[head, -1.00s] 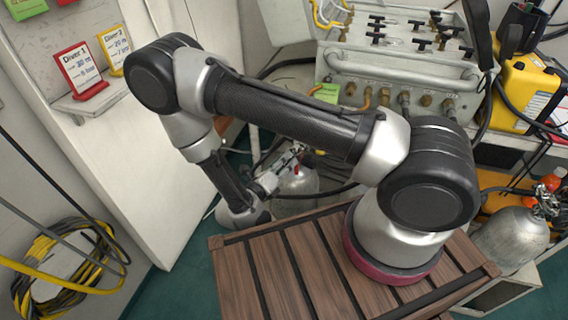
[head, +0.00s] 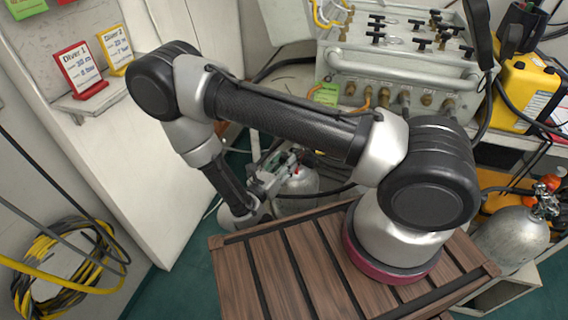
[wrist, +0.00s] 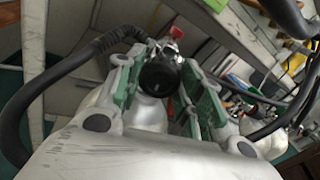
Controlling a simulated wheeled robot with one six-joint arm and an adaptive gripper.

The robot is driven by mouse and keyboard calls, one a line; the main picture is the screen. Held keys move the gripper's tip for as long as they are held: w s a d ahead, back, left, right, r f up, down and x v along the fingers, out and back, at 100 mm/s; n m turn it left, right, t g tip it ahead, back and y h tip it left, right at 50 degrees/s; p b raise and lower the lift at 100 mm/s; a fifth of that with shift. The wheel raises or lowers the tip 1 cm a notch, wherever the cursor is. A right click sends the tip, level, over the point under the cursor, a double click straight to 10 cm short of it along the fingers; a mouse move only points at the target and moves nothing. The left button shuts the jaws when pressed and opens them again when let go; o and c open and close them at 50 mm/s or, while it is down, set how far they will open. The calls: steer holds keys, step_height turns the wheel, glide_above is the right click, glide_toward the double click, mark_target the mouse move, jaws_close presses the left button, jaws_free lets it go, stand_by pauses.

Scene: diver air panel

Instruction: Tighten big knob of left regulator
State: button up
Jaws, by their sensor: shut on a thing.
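My gripper (head: 286,163) is low beside the table, at the top of a silver cylinder (head: 298,188). In the wrist view, my gripper (wrist: 166,68) has its two green-padded fingers on either side of a round black knob (wrist: 157,76) and is shut on it. Metal regulator fittings and a small red part (wrist: 173,105) show near the knob. The silver cylinder body (wrist: 147,108) shows below it. In the head view the knob is hidden by the fingers and wrist.
The slatted wooden table (head: 290,270) lies in front of the cylinder. A white cabinet wall (head: 130,170) is on the left, the valve panel (head: 400,65) behind. Another cylinder (head: 512,240) stands at right. A dark hose (wrist: 35,95) curves close to my gripper.

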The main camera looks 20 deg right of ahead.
steer(key=shift+w+a+m, duration=0.1)
steer(key=shift+m, duration=1.2)
stand_by(0.9)
steer(key=o, duration=1)
steer(key=shift+r, duration=0.1)
step_height(320, 180, up, 10)
steer(key=shift+f, duration=0.1)
